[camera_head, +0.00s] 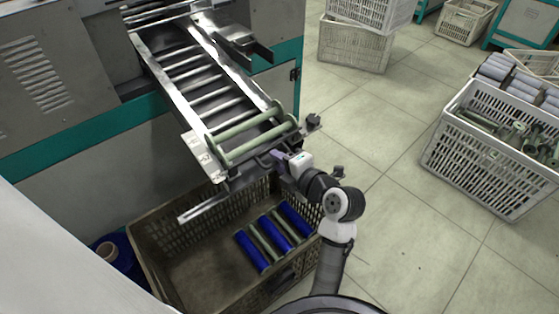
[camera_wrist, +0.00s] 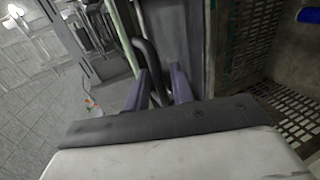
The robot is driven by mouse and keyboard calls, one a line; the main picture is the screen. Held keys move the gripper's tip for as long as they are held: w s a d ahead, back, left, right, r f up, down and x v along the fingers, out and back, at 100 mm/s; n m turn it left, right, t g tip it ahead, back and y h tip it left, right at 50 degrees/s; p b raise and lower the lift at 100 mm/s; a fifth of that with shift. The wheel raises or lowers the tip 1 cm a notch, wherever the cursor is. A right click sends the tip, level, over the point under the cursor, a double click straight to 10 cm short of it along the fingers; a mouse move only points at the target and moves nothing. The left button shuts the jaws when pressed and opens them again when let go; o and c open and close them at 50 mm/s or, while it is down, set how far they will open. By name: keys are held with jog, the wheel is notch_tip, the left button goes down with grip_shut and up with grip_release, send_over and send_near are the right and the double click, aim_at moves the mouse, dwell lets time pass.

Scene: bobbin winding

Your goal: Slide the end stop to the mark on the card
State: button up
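The inclined chute (camera_head: 168,82) runs down from the machine. Green rollers or bars (camera_head: 250,124) lie across its lower end. A white card (camera_head: 203,157) with small marks is at the chute's lower left corner; the marks are too small to read. The end stop seems to be the crosspiece with a dark bent handle (camera_head: 265,160) at this end. My gripper (camera_head: 279,157) is at that handle. In the wrist view, the dark handle (camera_wrist: 152,68) passes between the two purple fingers of my gripper (camera_wrist: 160,80), with some gap visible at the right finger.
A brown crate (camera_head: 170,268) with blue and green bobbins (camera_head: 277,232) stands under the chute. A metal bar (camera_head: 205,208) juts over it. A dark knob (camera_head: 312,121) sticks out right of the chute. A white crate (camera_head: 470,173) stands at right; floor between is clear.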

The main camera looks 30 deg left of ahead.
jog(key=o, duration=0.8)
jog(key=shift+r, duration=0.1)
jog(key=v, duration=0.8)
